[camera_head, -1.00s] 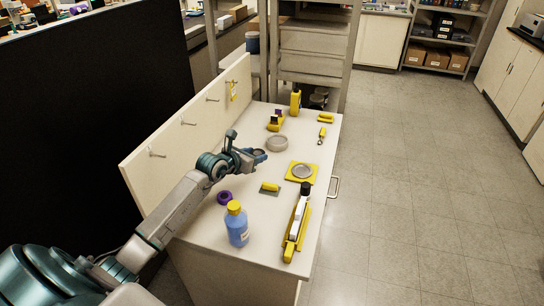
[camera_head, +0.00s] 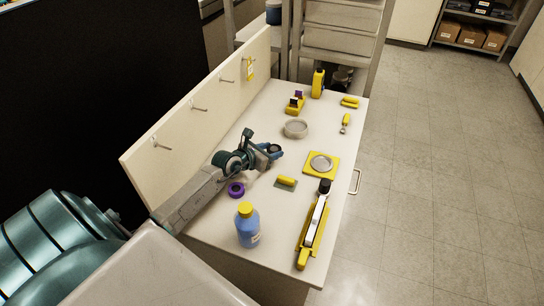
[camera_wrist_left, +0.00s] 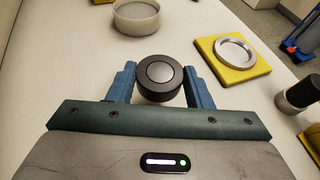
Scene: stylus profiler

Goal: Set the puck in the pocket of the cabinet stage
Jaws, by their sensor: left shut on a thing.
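The puck, a dark round disc with a grey centre (camera_wrist_left: 160,75), sits between the two blue fingers of my left gripper (camera_wrist_left: 160,86). The gripper is shut on it. In the head view my left gripper (camera_head: 273,151) is over the middle of the cabinet top. The stage is a yellow square plate (camera_head: 313,174) with a round metal-rimmed pocket, to the right of the gripper and apart from it. In the left wrist view the stage (camera_wrist_left: 221,73) lies right of the puck, and its pocket looks empty. My right gripper is not in view.
A round grey dish (camera_head: 296,129) stands just beyond the gripper. A back panel with hooks (camera_head: 195,110) borders the left.

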